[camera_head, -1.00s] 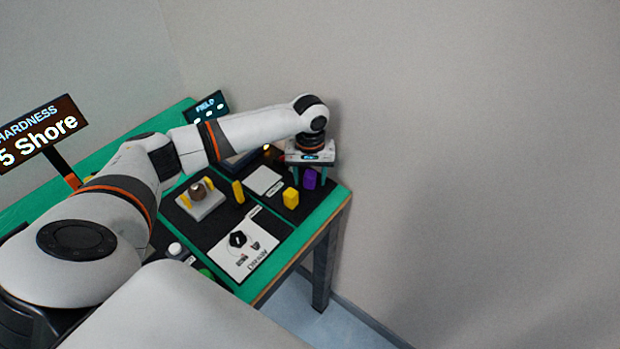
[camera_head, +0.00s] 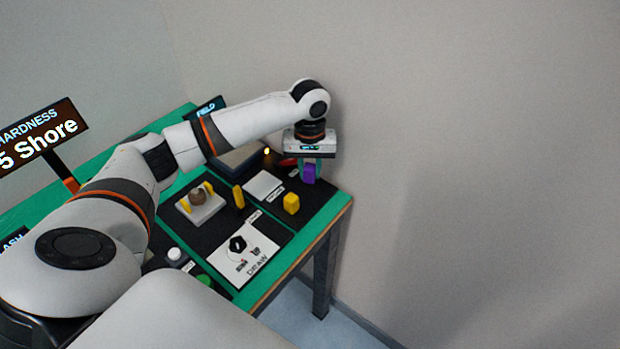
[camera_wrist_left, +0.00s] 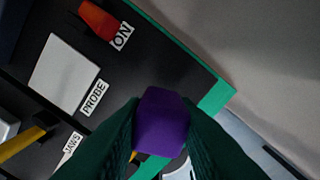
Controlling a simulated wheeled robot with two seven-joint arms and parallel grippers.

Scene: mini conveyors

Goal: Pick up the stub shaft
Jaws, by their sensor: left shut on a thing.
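The stub shaft, which I take to be the purple faceted piece (camera_head: 309,174), is between the fingers of my left gripper (camera_head: 309,166) near the far right corner of the table. The gripper points down and is shut on it. In the left wrist view the purple piece (camera_wrist_left: 162,122) sits between the dark green fingers, with its end face toward the camera. It appears slightly raised, but I cannot tell its clearance above the black mat. My right gripper is not in view.
A pale fixture (camera_head: 199,208) with yellow jaws and a brown round part is farther left. A white pad (camera_wrist_left: 65,75) lies by the PROBE label. A red piece (camera_wrist_left: 99,20) is near the ON label. A wall is close behind.

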